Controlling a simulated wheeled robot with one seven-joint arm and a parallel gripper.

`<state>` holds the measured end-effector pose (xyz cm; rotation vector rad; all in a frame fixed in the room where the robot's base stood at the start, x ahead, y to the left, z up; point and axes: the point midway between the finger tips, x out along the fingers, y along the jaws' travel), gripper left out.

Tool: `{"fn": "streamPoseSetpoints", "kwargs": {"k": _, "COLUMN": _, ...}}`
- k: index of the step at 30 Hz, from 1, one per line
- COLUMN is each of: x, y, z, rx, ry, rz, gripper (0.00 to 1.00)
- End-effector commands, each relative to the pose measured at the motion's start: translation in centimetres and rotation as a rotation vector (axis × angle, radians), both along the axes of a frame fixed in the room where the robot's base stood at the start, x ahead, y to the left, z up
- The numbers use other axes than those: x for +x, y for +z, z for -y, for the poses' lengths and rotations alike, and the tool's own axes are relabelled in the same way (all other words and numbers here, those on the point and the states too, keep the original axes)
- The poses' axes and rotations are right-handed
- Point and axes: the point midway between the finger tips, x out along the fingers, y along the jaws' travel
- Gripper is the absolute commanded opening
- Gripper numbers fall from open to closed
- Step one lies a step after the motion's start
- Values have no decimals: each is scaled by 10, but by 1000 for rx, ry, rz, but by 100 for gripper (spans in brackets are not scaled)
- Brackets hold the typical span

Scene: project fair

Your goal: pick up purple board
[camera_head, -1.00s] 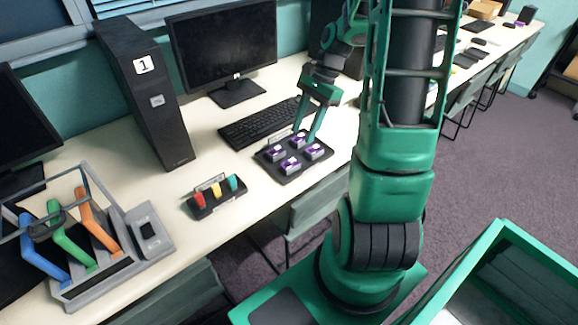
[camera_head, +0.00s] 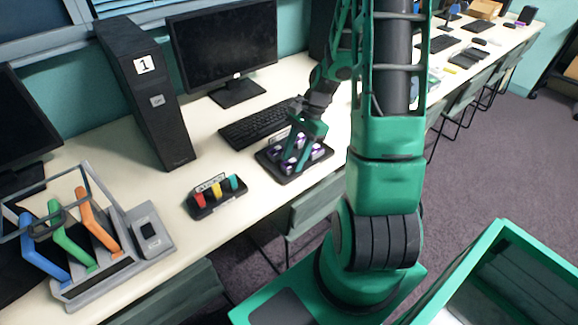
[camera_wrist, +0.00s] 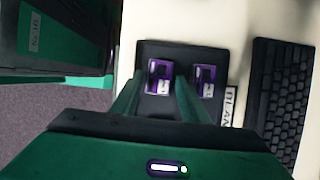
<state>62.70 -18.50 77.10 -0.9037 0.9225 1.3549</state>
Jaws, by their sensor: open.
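Several small purple boards with pale labels, one at the tray's right (camera_head: 318,152), sit on a black tray (camera_head: 286,180) on the white desk. My gripper (camera_head: 294,167) is low over the tray, fingers pointing down among the boards and partly covering them. In the wrist view my gripper (camera_wrist: 158,82) is open, and one purple board (camera_wrist: 160,72) shows between its fingers. A second purple board (camera_wrist: 207,76) shows just right of the right finger. I cannot tell whether the fingers touch a board. My gripper's body hides the tray's near part in the wrist view.
A black keyboard (camera_head: 258,122) lies behind the tray, with a monitor (camera_head: 222,45) and a computer tower (camera_head: 146,95) farther back. A small holder with red, yellow and teal pieces (camera_head: 216,197) stands to the left. A green-rimmed bin (camera_head: 500,228) is at lower right.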

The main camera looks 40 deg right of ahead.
Motion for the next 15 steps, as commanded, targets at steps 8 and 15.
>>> {"fn": "streamPoseSetpoints", "kwargs": {"k": 8, "x": 0, "y": -4, "z": -2, "rx": -1, "ry": 0, "rz": 1, "gripper": 41}}
{"fn": "streamPoseSetpoints", "kwargs": {"k": 15, "x": 0, "y": -4, "z": -2, "rx": 0, "ry": 0, "rz": 1, "gripper": 9}}
